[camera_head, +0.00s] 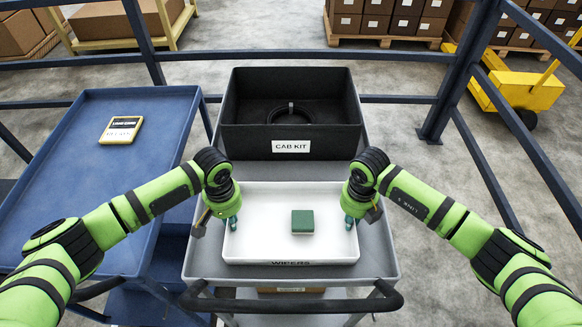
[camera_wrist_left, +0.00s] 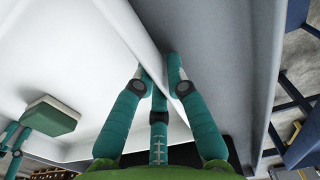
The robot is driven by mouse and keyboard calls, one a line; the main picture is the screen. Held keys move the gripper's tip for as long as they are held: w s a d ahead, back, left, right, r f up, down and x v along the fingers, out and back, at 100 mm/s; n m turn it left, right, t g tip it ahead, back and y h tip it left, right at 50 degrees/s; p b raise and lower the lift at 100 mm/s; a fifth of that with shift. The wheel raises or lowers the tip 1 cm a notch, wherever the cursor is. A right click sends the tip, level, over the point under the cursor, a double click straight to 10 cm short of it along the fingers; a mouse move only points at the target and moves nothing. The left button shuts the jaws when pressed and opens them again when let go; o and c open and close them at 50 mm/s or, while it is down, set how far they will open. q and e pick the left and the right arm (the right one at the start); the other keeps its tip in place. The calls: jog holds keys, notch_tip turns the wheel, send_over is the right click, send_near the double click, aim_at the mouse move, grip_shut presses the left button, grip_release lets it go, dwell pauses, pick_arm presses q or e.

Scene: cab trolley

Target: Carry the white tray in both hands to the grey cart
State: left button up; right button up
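The white tray (camera_head: 262,250) is over the top of the grey cart (camera_head: 205,262), in front of the black bin. A green box (camera_head: 302,221) lies in it, right of its middle. My left gripper (camera_head: 232,222) is at the tray's left rim. In the left wrist view its teal fingers (camera_wrist_left: 157,72) are either side of the tray wall, close against it. My right gripper (camera_head: 349,222) is at the right rim; its outer fingers are hidden, so its grip is unclear. I cannot tell whether the tray touches the cart.
A black bin (camera_head: 290,146) marked CAB KIT fills the cart's back half. A blue table (camera_head: 120,180) with a small yellow-edged box (camera_head: 121,129) stands close on the left. Blue rails (camera_head: 466,80) surround the area. Grey floor is open right of the cart.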

pick_arm(q)
jog(key=shift+o, duration=0.3)
jog(key=shift+r, duration=0.1)
pick_arm(e)
jog(key=shift+o, duration=0.3)
jog(key=shift+r, duration=0.1)
pick_arm(q)
notch_tip(320, 180, up, 12)
pick_arm(e)
notch_tip(320, 180, up, 12)
dwell(0.3)
dwell(0.3)
